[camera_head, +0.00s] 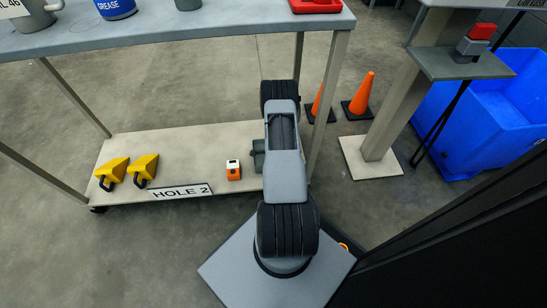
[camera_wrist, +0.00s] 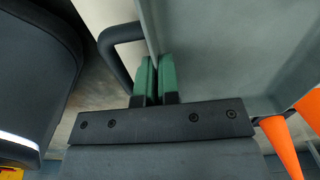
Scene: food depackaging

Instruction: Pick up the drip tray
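In the wrist view a large grey tray-like thing (camera_wrist: 225,45), which I take to be the drip tray, fills the upper right. A black looped handle (camera_wrist: 112,42) shows at its left side. The two green-padded fingers of my gripper (camera_wrist: 156,78) are close together, with the tray's thin edge between them. My gripper looks shut on that edge. In the head view a small dark grey-green part (camera_head: 258,147) shows beside my arm, over the lower shelf; I cannot tell if it is tray or gripper. My arm hides the rest there.
Orange cones (camera_head: 360,95) and a blue bin (camera_head: 490,120) are to the right.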

